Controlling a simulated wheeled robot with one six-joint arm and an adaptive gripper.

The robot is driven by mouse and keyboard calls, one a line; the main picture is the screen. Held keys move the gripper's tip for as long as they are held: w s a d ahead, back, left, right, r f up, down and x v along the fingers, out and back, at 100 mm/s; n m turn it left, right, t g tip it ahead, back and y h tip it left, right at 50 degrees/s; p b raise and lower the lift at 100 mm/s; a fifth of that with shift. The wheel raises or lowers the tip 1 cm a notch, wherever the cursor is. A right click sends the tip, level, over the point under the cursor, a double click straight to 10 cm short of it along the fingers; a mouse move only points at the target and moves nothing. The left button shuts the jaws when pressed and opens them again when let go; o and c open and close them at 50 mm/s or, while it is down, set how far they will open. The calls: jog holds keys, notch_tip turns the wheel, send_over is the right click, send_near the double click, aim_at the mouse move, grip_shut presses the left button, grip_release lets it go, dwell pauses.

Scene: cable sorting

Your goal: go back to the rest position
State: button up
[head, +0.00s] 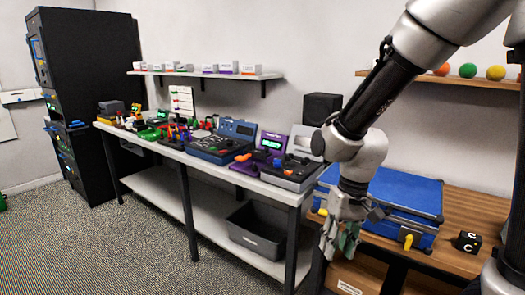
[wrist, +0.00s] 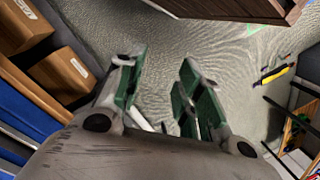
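My gripper (head: 340,240) hangs at the end of my arm, in front of the blue case and the wooden bench in the head view. In the wrist view my gripper (wrist: 158,92) has two green-padded fingers standing apart with a clear gap between them. I see only carpet through the gap, so it is open and holds nothing. The fingers point down toward the floor.
A blue case (head: 400,192) with yellow latches lies on the wooden bench (head: 490,205), beside a black cube (head: 468,242). A white table (head: 225,168) carries several devices; a grey bin (head: 257,232) sits below. Carpet (head: 110,245) is open at left. Yellow-handled pliers (wrist: 275,74) show in the wrist view.

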jog(key=s+d+r+m+t, duration=0.1)
jog(key=s+d+r+t, duration=0.2)
jog(key=d+r, duration=0.5)
jog(key=s+d+r+m+t+h, duration=0.1)
jog(key=s+d+r+t, duration=0.1)
jog(key=s+d+r, duration=0.3)
jog(key=d+r, duration=0.4)
jog(key=d, duration=0.1)
jog(key=shift+s+d+r+t, duration=0.2)
jog(key=shift+d+r+t, duration=0.1)
jog(key=shift+d+t, duration=0.1)
jog(key=shift+w+a, duration=0.1)
